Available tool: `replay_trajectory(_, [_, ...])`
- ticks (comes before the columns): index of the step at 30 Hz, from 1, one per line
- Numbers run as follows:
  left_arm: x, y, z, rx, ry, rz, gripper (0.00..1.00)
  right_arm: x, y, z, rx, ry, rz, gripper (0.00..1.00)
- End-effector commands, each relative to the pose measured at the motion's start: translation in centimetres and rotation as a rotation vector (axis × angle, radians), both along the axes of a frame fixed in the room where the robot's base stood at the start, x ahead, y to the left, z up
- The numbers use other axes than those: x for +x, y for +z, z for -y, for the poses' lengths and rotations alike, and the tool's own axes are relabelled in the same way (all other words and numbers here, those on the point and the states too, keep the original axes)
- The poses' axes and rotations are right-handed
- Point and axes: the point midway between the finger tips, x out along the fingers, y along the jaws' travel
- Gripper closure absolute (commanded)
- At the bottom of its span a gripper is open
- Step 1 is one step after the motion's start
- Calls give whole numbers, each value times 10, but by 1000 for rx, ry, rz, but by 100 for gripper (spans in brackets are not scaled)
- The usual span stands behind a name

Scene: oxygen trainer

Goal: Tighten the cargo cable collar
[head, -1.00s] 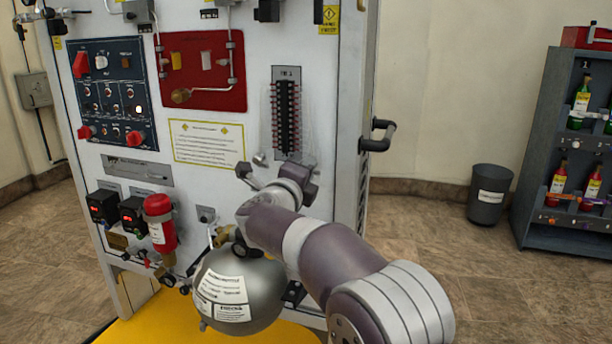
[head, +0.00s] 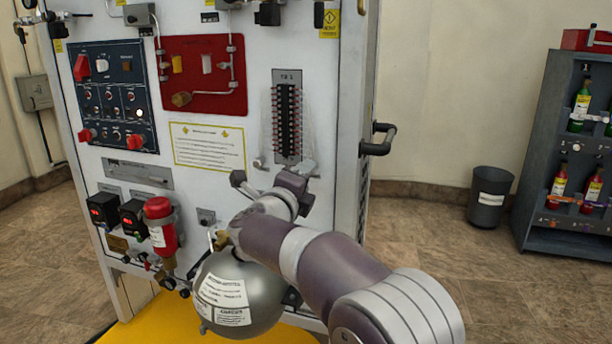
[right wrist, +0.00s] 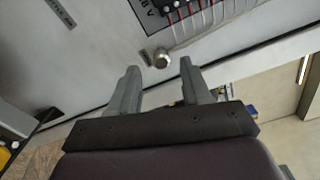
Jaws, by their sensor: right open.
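A small round metal knob, which I take to be the cable collar (right wrist: 161,57), stands out from the white panel in the right wrist view. It also shows in the head view (head: 259,162), just below and left of the terminal strip (head: 287,120). My right gripper (right wrist: 158,68) is open and empty. Its two grey fingers point toward the panel, and the collar appears in line with the gap between them, beyond the tips. In the head view my right gripper (head: 275,174) is partly hidden by its own wrist. My left gripper is not in view.
A grey metal sphere (head: 238,292) stands low in front of the panel, under my right forearm. A red cylinder (head: 160,228) and two dark display boxes (head: 104,208) are to its left. A black handle (head: 378,140) sticks out at the panel's right side.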

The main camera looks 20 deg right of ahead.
Motion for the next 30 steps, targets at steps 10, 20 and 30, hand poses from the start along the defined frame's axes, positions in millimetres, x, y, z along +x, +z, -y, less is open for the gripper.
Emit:
replay_trajectory(10, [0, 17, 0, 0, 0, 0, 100, -73, 2, -51, 1, 4, 0, 52])
replay_trajectory(20, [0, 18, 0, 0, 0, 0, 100, -88, 0, -59, 1, 0, -1, 52])
replay_trajectory(30, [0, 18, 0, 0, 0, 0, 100, -67, -49, -143, -419, 510, -279, 52])
